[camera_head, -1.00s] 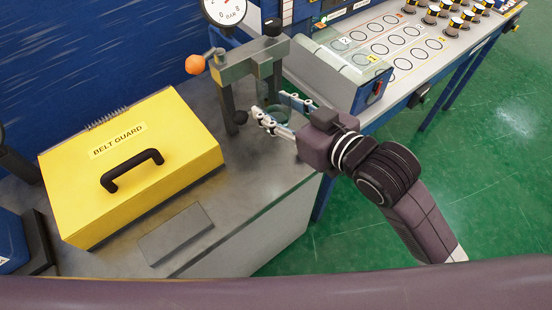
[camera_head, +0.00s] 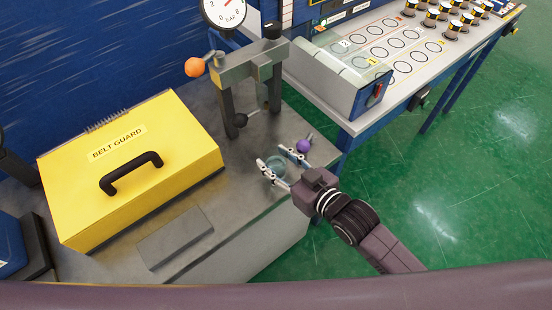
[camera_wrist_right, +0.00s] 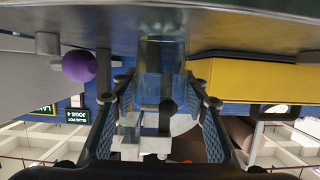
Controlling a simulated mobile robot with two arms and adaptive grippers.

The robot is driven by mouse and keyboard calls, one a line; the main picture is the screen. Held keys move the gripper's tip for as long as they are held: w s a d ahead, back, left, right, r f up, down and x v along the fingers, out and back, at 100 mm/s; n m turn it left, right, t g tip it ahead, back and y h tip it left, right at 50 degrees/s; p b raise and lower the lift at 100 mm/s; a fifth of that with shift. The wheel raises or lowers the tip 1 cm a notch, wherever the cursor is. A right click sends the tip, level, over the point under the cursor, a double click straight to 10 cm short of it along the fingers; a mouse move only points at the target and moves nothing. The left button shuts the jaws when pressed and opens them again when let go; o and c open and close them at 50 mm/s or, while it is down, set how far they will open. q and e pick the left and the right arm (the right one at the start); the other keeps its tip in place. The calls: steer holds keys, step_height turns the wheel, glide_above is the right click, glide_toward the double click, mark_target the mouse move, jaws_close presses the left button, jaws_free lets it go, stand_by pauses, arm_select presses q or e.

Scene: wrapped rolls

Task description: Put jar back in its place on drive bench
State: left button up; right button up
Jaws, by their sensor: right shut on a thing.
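My right gripper (camera_head: 278,162) is shut on a clear, bluish glass jar (camera_head: 277,170), which sits between its fingers over the front right part of the grey bench (camera_head: 235,200). In the right wrist view the jar (camera_wrist_right: 161,58) stands between the two fingers (camera_wrist_right: 160,100), its far end at or close to the grey surface. I cannot tell whether it touches. A press-like frame (camera_head: 248,68) with an orange ball knob and a gauge (camera_head: 228,10) stands behind the jar. My left gripper is not in view.
A yellow belt guard box (camera_head: 130,165) fills the bench's left. A flat grey plate (camera_head: 175,237) lies in front of it. A purple knob (camera_head: 303,146) is close beside the right gripper. A second table (camera_head: 400,75) with ringed spots and several dark-and-white jars stands at the back right.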

steer(key=shift+f, duration=0.1)
steer(key=o, duration=1.2)
steer(key=b+v, duration=0.1)
steer(key=v, duration=1.1)
steer(key=shift+b, duration=0.35)
